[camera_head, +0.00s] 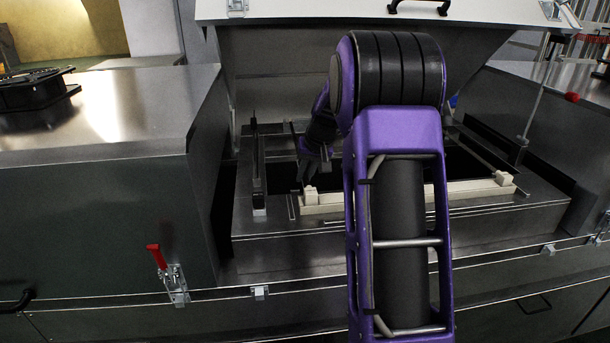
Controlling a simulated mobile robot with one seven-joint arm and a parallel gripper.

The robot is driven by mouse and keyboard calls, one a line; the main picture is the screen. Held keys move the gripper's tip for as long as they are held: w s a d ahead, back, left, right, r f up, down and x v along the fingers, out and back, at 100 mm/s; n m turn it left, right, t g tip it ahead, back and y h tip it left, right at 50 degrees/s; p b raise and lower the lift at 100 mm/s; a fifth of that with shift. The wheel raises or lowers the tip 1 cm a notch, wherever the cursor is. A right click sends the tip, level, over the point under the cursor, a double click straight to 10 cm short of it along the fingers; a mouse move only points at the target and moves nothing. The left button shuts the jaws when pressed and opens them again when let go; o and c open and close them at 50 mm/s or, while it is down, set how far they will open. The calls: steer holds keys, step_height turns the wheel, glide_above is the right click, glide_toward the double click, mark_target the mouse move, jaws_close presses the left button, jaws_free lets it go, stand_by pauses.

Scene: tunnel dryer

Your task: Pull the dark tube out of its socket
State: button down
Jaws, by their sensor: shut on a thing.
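My gripper (308,182) is small in the picture, inside the opened dryer, left of my purple arm. Its dark fingers point down, right by a cream block (311,197) at the left end of a long cream bar. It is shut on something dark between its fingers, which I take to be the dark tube. The tube is too small and dark to make out apart from the fingers. I cannot tell whether it sits in its socket. My arm hides the middle of the cream bar (470,188); a second cream block (504,179) shows at its right end.
A raised lid (270,70) stands behind the opening. Metal housings flank it; the left one (110,110) carries a black fan unit (38,90). A dark upright bar (257,165) stands left of my gripper. A red-handled clamp (165,270) is on the front.

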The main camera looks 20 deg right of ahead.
steer(key=shift+r+p, duration=0.4)
steer(key=shift+r, duration=0.25)
stand_by(0.5)
steer(key=shift+r+p, duration=0.6)
steer(key=shift+r, duration=0.25)
steer(key=shift+r, duration=0.1)
steer(key=shift+r+p, duration=1.55)
steer(key=shift+r, duration=0.55)
steer(key=shift+a, duration=0.1)
